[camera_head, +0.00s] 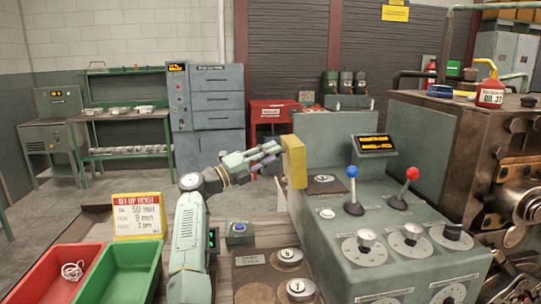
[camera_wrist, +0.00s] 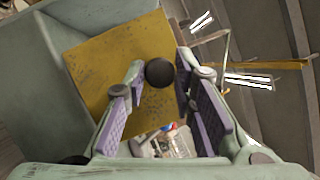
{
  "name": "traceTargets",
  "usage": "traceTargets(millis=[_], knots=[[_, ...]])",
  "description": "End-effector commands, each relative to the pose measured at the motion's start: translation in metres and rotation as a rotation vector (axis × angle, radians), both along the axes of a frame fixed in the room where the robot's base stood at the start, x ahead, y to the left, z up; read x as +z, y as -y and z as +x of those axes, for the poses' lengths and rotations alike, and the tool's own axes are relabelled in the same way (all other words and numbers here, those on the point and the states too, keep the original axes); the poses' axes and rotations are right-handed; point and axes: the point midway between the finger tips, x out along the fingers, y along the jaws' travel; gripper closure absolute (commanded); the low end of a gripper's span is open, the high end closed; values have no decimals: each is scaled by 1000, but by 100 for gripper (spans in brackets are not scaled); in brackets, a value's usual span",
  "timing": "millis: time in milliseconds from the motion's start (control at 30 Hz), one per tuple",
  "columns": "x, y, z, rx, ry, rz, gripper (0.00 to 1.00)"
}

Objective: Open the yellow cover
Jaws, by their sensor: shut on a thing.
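The yellow cover (camera_head: 294,162) stands upright at the left edge of the grey console (camera_head: 395,232), with its broad face toward my gripper (camera_head: 272,150). In the wrist view the yellow cover (camera_wrist: 105,70) fills the upper middle and looks worn. A round black knob (camera_wrist: 160,73) on it sits between my fingertips. My gripper is shut on this knob. In the head view my fingers hide the knob. A dark plate (camera_head: 323,184) on the console top lies uncovered just right of the cover.
A blue-knobbed lever (camera_head: 352,186) and a red-knobbed lever (camera_head: 407,189) rise right of the cover. A small display (camera_head: 375,144) stands behind them. Red (camera_head: 50,273) and green (camera_head: 125,276) bins and a yellow ticket sign (camera_head: 138,216) are at left.

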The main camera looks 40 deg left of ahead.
Motion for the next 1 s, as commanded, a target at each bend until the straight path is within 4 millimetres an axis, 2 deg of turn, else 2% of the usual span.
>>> traceTargets(millis=[333, 367, 600, 900, 1000], knots=[[1, -1, 0, 2, 4, -2, 100], [1, -1, 0, 3, 4, -2, 74], [1, 0, 0, 1, 2, -1, 58], [1, 0, 0, -1, 2, 0, 56], [6, 0, 0, 0, 2, 1, 56]])
